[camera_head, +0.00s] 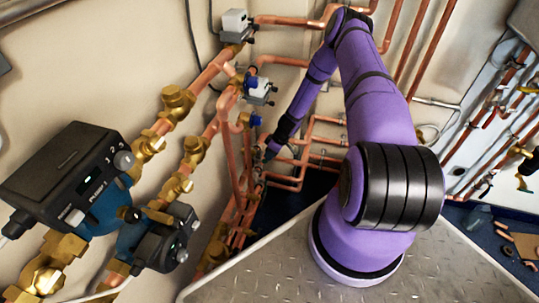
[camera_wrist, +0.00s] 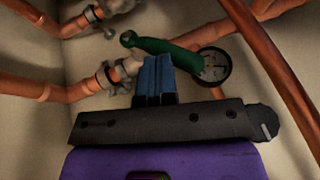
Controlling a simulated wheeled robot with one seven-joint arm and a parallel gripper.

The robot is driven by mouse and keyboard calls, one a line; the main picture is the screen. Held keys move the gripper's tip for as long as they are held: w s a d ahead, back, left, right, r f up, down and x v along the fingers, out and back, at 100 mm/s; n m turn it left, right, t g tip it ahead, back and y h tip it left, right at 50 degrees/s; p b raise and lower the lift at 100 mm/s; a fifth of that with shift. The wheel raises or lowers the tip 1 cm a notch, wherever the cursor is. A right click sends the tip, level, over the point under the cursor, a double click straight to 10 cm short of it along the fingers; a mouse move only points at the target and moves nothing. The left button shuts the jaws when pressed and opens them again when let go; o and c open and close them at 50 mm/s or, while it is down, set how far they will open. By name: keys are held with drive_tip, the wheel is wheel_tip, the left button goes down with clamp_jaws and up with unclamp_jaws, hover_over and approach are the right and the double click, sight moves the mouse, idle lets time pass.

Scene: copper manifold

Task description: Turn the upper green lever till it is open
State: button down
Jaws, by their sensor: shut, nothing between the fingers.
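A green lever (camera_wrist: 170,54) shows in the wrist view, running from a small ring end at the left to a round dark-rimmed part (camera_wrist: 213,67) at the right. It lies near a copper pipe (camera_wrist: 235,32). My gripper (camera_wrist: 154,62) is shut and empty, with its blue fingertips just at the lever's near side in the picture. I cannot tell whether they touch it. In the head view my gripper (camera_head: 270,152) is small, at the end of my purple arm beside the copper pipes. I cannot pick out the green lever there.
Copper pipes with grey clamps (camera_wrist: 110,75) run close around my gripper. In the head view a dark pump controller (camera_head: 65,180) and brass fittings (camera_head: 177,100) are at the left. More pipes (camera_head: 500,95) line the right wall. A metal plate (camera_head: 440,260) lies below my arm.

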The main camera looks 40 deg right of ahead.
sight(267, 162)
drive_tip(key=shift+s+a+f+n+t+h, duration=0.35)
drive_tip(key=shift+s+a+t+h, duration=0.3)
drive_tip(key=shift+a+t+h, duration=0.2)
drive_tip(key=shift+s+a+f, duration=0.2)
drive_tip(key=shift+a+f, duration=0.05)
